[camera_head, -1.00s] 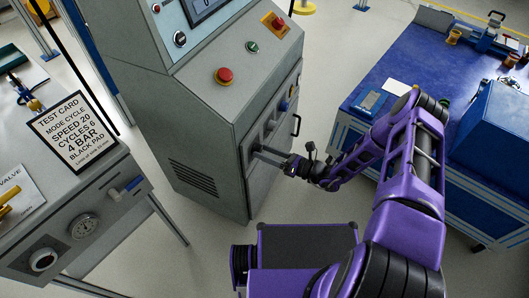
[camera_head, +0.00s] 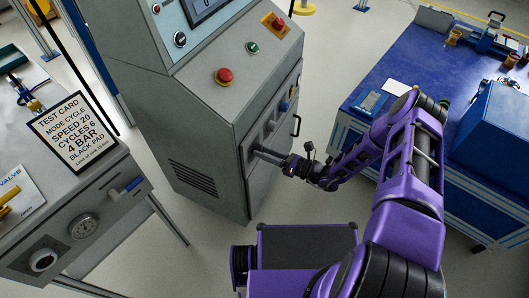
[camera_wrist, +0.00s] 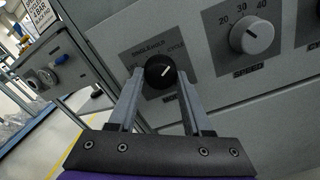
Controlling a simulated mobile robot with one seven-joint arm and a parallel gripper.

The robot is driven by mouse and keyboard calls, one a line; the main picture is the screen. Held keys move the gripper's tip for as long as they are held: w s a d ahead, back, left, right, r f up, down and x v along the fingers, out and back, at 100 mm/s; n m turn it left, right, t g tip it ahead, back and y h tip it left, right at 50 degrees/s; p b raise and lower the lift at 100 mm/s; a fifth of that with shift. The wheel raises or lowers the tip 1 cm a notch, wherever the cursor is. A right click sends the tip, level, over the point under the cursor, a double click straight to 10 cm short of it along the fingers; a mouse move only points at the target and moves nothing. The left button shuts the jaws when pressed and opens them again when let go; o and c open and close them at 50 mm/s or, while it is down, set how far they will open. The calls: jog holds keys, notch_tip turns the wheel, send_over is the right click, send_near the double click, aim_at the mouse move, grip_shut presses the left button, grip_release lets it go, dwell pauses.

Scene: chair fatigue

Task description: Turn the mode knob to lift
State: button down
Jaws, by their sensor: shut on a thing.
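The mode knob (camera_wrist: 160,72) is black and round with a white pointer mark, on a grey panel in the wrist view. The pointer tilts up and to the right in the picture. In the head view my gripper (camera_head: 257,152) reaches the front of the grey machine (camera_head: 205,140), and the knob itself is hidden there.
A grey speed knob (camera_wrist: 251,34) marked 20, 30, 40 sits right of the mode knob. A red emergency button (camera_head: 224,76) is on the sloped top. A test card (camera_head: 74,133) lies on the left bench. A blue workbench (camera_head: 425,70) stands right.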

jog(key=n, duration=1.2)
jog(key=shift+w+d, duration=0.1)
jog(key=n+p, duration=0.1)
jog(key=n, duration=0.5)
jog(key=shift+r+n, duration=0.1)
jog(key=shift+n, duration=0.2)
jog(key=n+p, duration=0.1)
jog(key=n, duration=0.4)
dwell(0.5)
jog(key=shift+c, duration=1.7)
grip_release()
